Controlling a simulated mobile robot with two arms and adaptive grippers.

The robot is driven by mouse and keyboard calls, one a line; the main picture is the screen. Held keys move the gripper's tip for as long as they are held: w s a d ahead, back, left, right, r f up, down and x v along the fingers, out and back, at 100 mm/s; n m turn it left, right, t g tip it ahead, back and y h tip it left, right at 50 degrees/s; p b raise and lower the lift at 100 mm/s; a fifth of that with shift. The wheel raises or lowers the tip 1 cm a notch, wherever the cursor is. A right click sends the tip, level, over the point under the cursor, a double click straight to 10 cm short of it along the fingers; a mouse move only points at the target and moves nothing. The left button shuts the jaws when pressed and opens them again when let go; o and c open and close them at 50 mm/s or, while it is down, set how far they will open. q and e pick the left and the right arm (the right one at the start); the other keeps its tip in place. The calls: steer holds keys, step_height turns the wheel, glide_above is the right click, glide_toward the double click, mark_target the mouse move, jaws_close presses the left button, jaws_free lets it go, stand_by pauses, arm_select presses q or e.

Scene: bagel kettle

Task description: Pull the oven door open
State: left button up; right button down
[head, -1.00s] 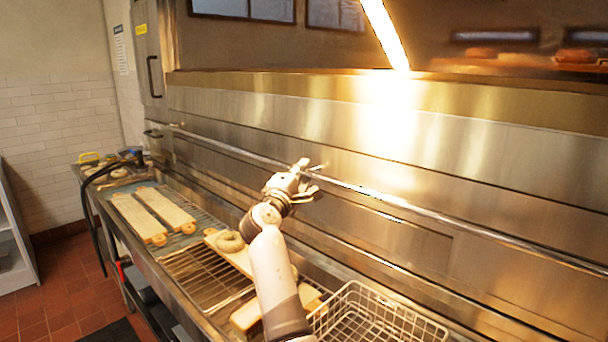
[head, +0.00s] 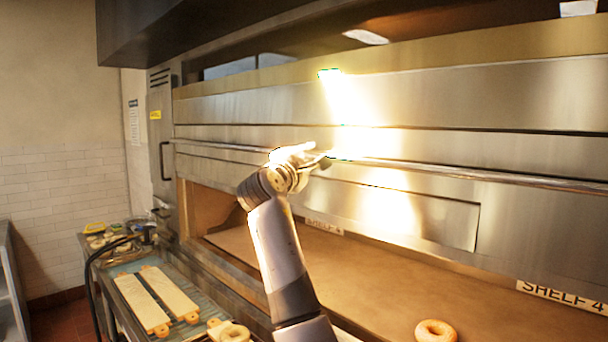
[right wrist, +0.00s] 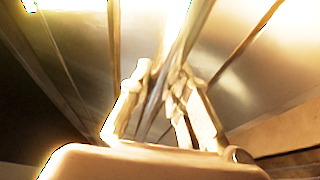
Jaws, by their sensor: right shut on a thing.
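The oven door (head: 350,204) is a wide steel panel with a long horizontal bar handle (head: 470,174). The door is raised, and the oven chamber shows below it. My right gripper (head: 318,160) is shut on the bar handle, left of the picture's middle. In the right wrist view the fingers (right wrist: 165,95) are around the bar, which runs up between them; glare blurs the exact contact. My left gripper is not in view.
Inside the oven is a brown shelf (head: 350,275) labelled SHELF 4, with a bagel (head: 436,330) near its front. Wooden bagel boards (head: 142,303) lie on the counter at lower left. A dark hood (head: 200,30) hangs above.

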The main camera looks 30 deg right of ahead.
mark_target(316, 130)
step_height(316, 130, up, 5)
steer(key=shift+f+p, duration=0.2)
steer(key=shift+p, duration=0.75)
steer(key=c, duration=1.8)
jaws_free()
steer(key=o, duration=0.3)
steer(key=shift+a, duration=0.1)
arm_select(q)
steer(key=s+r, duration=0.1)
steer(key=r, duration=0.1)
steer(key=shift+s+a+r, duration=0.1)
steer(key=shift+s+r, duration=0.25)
arm_select(e)
steer(key=v, duration=1.2)
